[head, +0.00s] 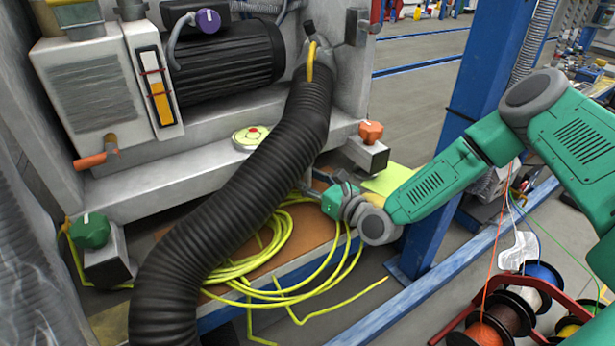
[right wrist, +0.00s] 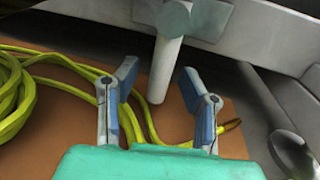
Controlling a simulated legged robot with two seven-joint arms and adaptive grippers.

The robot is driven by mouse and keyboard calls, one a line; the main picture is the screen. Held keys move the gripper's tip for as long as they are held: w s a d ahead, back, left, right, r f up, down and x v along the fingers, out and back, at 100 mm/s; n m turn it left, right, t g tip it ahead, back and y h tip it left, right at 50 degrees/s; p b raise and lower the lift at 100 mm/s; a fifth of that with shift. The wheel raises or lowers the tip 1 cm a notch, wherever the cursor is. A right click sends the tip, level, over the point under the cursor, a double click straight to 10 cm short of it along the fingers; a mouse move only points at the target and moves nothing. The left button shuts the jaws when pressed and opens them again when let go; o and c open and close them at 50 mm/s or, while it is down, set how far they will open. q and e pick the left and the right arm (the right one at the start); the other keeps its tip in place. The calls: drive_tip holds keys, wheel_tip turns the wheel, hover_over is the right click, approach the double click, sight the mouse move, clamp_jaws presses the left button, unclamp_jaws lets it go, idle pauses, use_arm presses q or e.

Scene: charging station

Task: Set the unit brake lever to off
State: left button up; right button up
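A pale grey lever (right wrist: 164,70) hangs down from a round hub (right wrist: 174,20) on the unit's grey frame in the right wrist view. I take it for the brake lever; no label shows on it. My right gripper (right wrist: 158,82) is open, with a blue-padded finger on each side of the lever in the picture. I cannot tell whether the lever is fully between the pads, and no contact shows. In the head view my right gripper (head: 335,197) is low beside the black hose, at the unit's right side. The lever cannot be made out there. My left gripper is not in view.
A thick black hose (head: 235,200) crosses in front of the unit. Coiled yellow cable (head: 265,255) lies below. An orange knob (head: 371,131) and a green knob (head: 90,230) sit on grey blocks. A blue post (head: 470,130) and cable spools (head: 510,310) stand at right.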

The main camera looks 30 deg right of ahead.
drive_tip(key=shift+w+r, duration=0.1)
drive_tip(key=shift+r, duration=0.05)
drive_tip(key=shift+s, duration=0.2)
drive_tip(key=v, duration=1)
drive_tip(key=shift+s+d, duration=0.2)
drive_tip(key=shift+d, duration=0.05)
drive_tip(key=shift+s, duration=0.55)
